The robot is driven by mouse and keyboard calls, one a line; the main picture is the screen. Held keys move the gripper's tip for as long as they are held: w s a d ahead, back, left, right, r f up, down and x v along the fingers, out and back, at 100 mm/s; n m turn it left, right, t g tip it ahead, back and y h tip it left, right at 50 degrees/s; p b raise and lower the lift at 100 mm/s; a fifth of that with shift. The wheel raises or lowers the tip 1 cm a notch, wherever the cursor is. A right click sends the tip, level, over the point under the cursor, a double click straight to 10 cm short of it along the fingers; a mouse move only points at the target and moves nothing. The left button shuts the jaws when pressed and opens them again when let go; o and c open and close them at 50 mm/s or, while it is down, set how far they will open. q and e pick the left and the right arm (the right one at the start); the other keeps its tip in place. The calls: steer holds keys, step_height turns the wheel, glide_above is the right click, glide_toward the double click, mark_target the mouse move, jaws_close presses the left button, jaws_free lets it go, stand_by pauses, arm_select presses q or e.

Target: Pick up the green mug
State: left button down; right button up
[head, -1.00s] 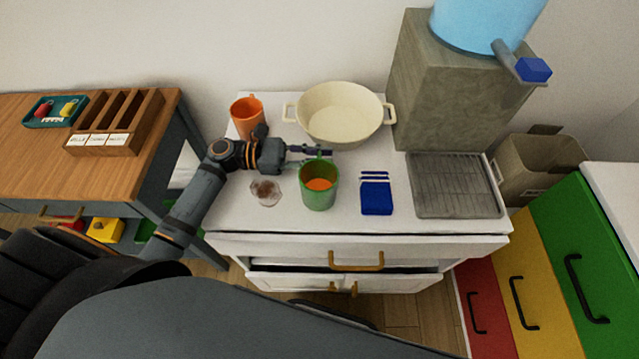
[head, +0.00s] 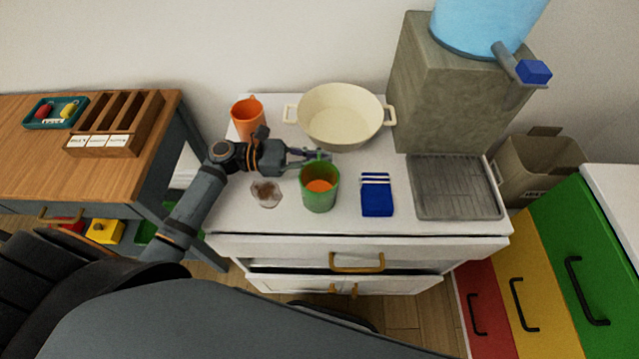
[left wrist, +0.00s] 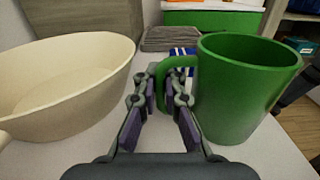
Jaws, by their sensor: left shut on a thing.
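The green mug (head: 319,193) stands upright on the white cabinet top, with something orange inside it. In the left wrist view the mug (left wrist: 240,90) is at the right, its handle (left wrist: 172,84) pointing left. My left gripper (head: 318,156) reaches in from the left, just behind the mug. In the left wrist view my left gripper (left wrist: 160,100) has its fingers around the handle, shut on it. The mug appears to rest on the cabinet top. My right gripper is not in view.
A cream two-handled pot (head: 340,116) stands close behind the gripper.

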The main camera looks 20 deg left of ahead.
arm_select(q)
steer(key=shift+r, duration=0.1)
steer(key=shift+r, duration=0.25)
step_height(320, 180, up, 3)
steer(key=shift+f, duration=0.2)
steer(key=s+d+r+p, duration=0.4)
steer(key=s+r+p, duration=0.2)
steer(key=s+r, duration=0.3)
steer(key=s, duration=0.4)
steer(key=shift+s+r+p, duration=0.25)
steer(key=shift+r+p, duration=0.1)
steer(key=shift+r, duration=0.05)
